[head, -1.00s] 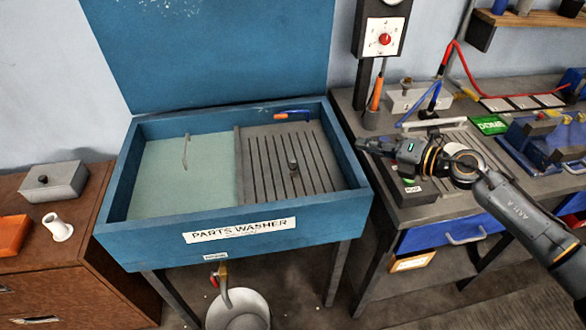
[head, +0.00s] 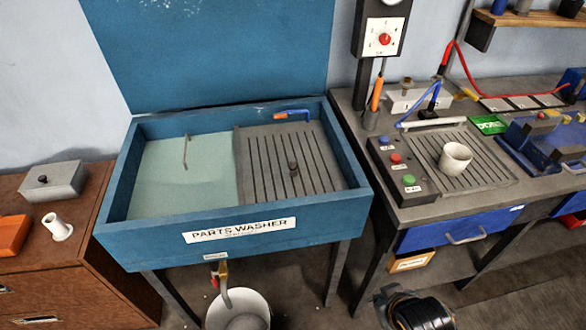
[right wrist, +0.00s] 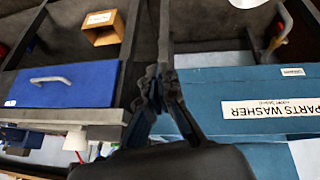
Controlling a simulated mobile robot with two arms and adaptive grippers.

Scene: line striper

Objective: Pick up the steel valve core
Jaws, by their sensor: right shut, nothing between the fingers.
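A small dark grey upright piece, which looks like the steel valve core (head: 293,168), stands on the slotted rack (head: 262,150) in the right half of the blue parts washer (head: 112,200). Its details are too small to tell. My right gripper (right wrist: 158,88) is shut and empty in the right wrist view, in front of the gap between the washer and the bench. In the head view only a dark part of my right arm shows at the bottom edge, well below and right of the piece. My left gripper is not in view.
A blue-orange tool (head: 293,115) lies at the rack's back edge. The right bench holds a button box (head: 395,170), a white cup (head: 455,157) on a grooved tray and a blue vise-like fixture (head: 545,140). A bucket (head: 238,308) stands below the washer.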

